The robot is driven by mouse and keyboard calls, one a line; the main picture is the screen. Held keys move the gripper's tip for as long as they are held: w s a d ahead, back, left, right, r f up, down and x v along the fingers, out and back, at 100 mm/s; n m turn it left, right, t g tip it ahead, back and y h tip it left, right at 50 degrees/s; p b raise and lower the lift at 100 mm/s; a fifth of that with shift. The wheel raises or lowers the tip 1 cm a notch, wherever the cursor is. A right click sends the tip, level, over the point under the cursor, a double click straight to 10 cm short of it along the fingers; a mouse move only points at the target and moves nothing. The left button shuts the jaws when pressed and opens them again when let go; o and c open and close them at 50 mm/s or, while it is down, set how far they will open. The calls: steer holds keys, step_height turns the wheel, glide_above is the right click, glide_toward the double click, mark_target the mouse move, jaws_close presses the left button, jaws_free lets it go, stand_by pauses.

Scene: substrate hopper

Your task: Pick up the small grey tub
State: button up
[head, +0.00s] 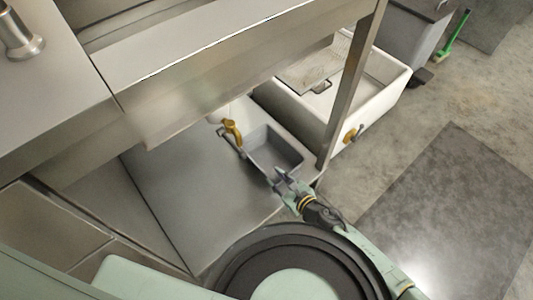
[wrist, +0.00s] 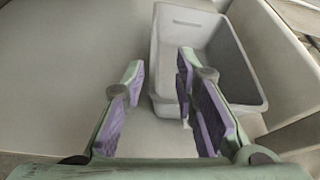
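The small grey tub (head: 287,146) is an open rectangular box standing on the grey steel lower shelf, near its right end. It also fills the upper right of the wrist view (wrist: 247,75) and looks empty. My gripper (head: 277,177) is at the tub's near side. In the wrist view my gripper (wrist: 160,64) is open, its two purple-padded fingers apart. The right finger overlaps the tub in the picture, and the left finger lies left of it over bare shelf. The tub's near left edge shows between the fingers. I cannot tell whether they touch it.
A steel worktop (head: 200,70) overhangs the shelf (head: 190,185). A steel leg (head: 350,85) stands right of the tub. A white basin (head: 385,88) stands beyond the leg. A yellow-brown valve (head: 233,131) is just left of the tub. The shelf's left part is bare.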

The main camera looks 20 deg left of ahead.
mark_target(261, 169)
steer(key=x, duration=0.5)
steer(key=b+x, duration=0.1)
steer(key=x, duration=0.4)
steer(key=shift+s+a+f, duration=0.15)
steer(key=shift+s, duration=0.2)
steer(key=shift+c, duration=0.3)
jaws_close()
